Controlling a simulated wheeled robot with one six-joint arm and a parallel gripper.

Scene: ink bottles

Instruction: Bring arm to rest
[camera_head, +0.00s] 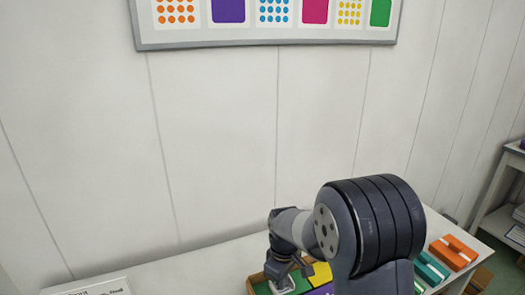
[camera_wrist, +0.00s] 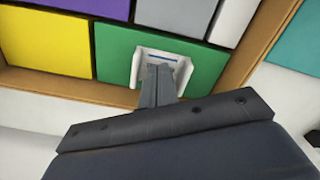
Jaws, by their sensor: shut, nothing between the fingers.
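My gripper (camera_wrist: 156,72) reaches up the middle of the wrist view, its two dark fingers together with nothing between them. Its tips overlap a small white bracket-like piece (camera_wrist: 182,62) on a green block (camera_wrist: 209,65); I cannot tell whether they touch it. In the head view my arm comes in from the lower right and bends down, with my gripper (camera_head: 287,272) at its lower end over the tray. My arm hides part of the tray and table there.
A brown-rimmed tray (camera_wrist: 262,45) holds yellow (camera_wrist: 42,48), purple, grey and green blocks in compartments. A white table (camera_head: 190,268) runs along the panelled wall. Teal and orange (camera_head: 453,252) pieces lie at its right. A framed colour chart (camera_head: 265,42) hangs above. A shelf (camera_head: 500,200) stands far right.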

